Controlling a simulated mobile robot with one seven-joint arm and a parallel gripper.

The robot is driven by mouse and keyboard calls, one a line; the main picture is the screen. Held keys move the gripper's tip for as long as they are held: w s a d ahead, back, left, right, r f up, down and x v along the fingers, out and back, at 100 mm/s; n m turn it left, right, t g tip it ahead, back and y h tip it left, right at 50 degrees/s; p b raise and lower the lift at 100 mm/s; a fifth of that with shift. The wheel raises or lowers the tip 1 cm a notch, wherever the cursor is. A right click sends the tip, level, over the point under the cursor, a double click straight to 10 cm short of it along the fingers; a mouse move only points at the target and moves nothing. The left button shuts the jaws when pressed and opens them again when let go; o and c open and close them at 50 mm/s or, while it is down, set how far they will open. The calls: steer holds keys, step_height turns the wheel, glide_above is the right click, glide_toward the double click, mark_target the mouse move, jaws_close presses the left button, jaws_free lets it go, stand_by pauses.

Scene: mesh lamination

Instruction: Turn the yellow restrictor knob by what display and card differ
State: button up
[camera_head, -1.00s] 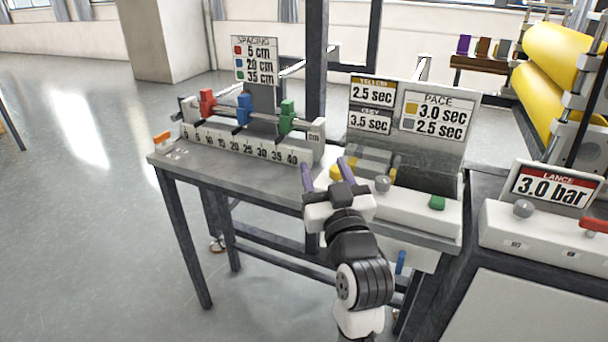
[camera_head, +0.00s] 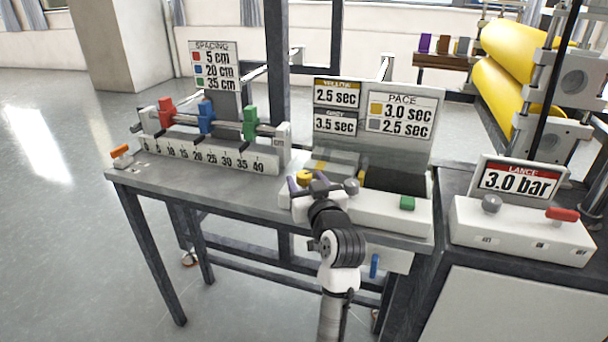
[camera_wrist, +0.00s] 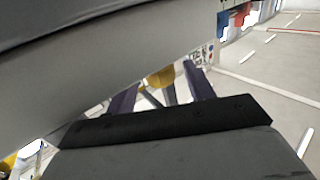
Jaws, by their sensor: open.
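The yellow restrictor knob (camera_head: 304,176) stands at the left end of the white control box (camera_head: 376,216). In the wrist view the yellow knob (camera_wrist: 160,77) shows between the two purple fingers. My gripper (camera_head: 307,183) is open at the knob's near side; I cannot tell whether it touches. The fingers also show in the wrist view (camera_wrist: 161,90). The display (camera_head: 336,106) reads yellow 2.5 sec and grey 3.5 sec. The PACE card (camera_head: 402,111) reads yellow 3.0 sec and grey 2.5 sec. The grey knob (camera_head: 351,186) stands right of my gripper.
A green button (camera_head: 407,202) is on the box's right part. A spacing ruler (camera_head: 210,150) with red, blue and green clamps stands at left. The lance box (camera_head: 521,229) with a grey knob and red lever stands at right. The table's front left (camera_head: 200,190) is mostly clear.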

steer(key=shift+x, duration=1.1)
steer(key=c, duration=1)
steer(key=shift+a+r+m+h+p, duration=0.15)
steer(key=shift+m+h+p, duration=0.35)
steer(key=shift+h+p, duration=0.25)
steer(key=m+h+p, duration=0.1)
steer(key=h, duration=0.1)
steer(key=shift+m+t+h, duration=0.35)
steer(key=shift+m+t, duration=0.05)
steer(key=shift+m+h+p, duration=0.4)
steer(key=shift+m+h, duration=0.8)
steer(key=shift+h, duration=0.7)
